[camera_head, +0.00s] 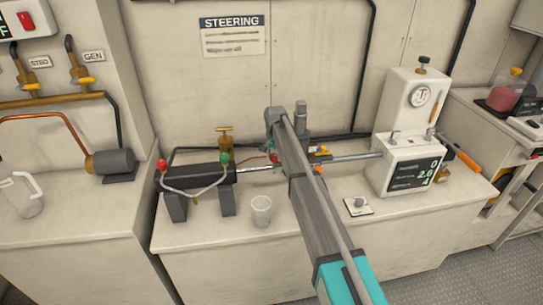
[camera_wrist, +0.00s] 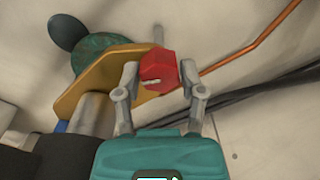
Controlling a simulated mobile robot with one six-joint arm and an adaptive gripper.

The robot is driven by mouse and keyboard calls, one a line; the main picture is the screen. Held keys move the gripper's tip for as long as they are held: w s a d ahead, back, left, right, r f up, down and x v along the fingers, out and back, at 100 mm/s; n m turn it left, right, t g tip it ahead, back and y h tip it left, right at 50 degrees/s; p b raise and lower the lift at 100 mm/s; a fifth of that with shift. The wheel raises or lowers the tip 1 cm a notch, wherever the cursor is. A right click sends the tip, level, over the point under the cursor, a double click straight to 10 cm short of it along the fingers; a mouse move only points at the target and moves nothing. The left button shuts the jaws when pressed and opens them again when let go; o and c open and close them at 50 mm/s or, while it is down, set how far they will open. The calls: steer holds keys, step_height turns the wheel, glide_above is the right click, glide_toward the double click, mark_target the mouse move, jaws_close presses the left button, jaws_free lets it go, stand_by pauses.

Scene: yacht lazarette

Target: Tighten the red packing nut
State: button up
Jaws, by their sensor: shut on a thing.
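The red packing nut (camera_wrist: 160,72) is a faceted red piece in the upper middle of the wrist view, with a small pale mark on its lower face. My gripper (camera_wrist: 159,78) has one grey finger on each side of it and is shut on it. A brass-coloured plate (camera_wrist: 112,68) lies beside and behind the nut. A dark green round part (camera_wrist: 95,52) sits behind this plate. In the head view my gripper is at the far end of my arm, above the back of the bench.
A black cylinder (camera_head: 203,177) with a metal rod (camera_head: 345,157), red and green fittings and looped hoses lies along the bench. A clear cup (camera_head: 261,209) stands in front of it. A white gauge unit (camera_head: 412,152) stands right. A copper pipe (camera_wrist: 247,49) passes near the nut.

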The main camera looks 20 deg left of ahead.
steer(key=shift+s+m, duration=0.25)
steer(key=shift+m, duration=0.35)
steer(key=o, duration=1)
steer(key=shift+r, duration=0.1)
steer(key=shift+o, duration=0.7)
steer(key=shift+w, duration=0.1)
steer(key=shift+w, duration=0.1)
